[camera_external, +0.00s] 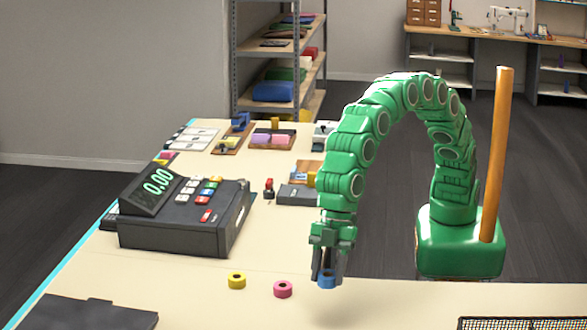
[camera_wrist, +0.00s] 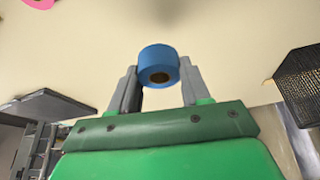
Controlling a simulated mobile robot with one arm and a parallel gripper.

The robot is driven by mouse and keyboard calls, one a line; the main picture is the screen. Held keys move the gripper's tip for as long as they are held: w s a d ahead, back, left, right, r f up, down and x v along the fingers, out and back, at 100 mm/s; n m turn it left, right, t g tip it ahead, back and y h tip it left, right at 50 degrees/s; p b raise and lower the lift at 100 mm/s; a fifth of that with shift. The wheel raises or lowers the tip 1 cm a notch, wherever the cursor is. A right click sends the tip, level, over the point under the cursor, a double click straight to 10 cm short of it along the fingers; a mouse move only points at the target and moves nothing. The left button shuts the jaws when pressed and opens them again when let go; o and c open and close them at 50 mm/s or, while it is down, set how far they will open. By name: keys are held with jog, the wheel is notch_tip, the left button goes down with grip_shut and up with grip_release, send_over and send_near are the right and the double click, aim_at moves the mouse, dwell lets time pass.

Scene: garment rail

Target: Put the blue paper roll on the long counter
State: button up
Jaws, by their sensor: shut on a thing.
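The blue paper roll (camera_external: 327,281) is between the fingers of my gripper (camera_external: 328,268), which points down over the near part of the long counter (camera_external: 200,290). A soft shadow lies on the counter below, and the roll appears slightly above the surface. In the wrist view the blue roll (camera_wrist: 158,66) sits between the two grey fingertips of my gripper (camera_wrist: 160,85), with its dark core hole showing. My gripper is shut on the roll. A pink roll (camera_external: 283,289) and a yellow roll (camera_external: 237,280) stand on the counter left of it.
A black cash register (camera_external: 185,225) stands on the counter at left. A dark flat panel (camera_external: 85,312) lies at the near left. A black mesh tray (camera_external: 520,323) is at the near right. Bare counter lies between the rolls and the mesh tray.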

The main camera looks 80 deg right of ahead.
jog(key=w+a+f, duration=0.2)
jog(key=a+f, duration=0.2)
jog(key=f, duration=0.1)
jog(key=shift+w+a, duration=0.35)
jog(key=shift+w, duration=0.05)
jog(key=shift+w+a+f, duration=0.25)
jog(key=shift+a+f, duration=0.15)
jog(key=shift+f, duration=0.1)
jog(key=shift+w+a+f, duration=0.2)
jog(key=shift+a+f, duration=0.15)
jog(key=shift+f, duration=1.6)
jog(key=o, duration=1.1)
jog(key=shift+f, duration=0.1)
jog(key=v, duration=1.2)
jog(key=shift+d, duration=0.1)
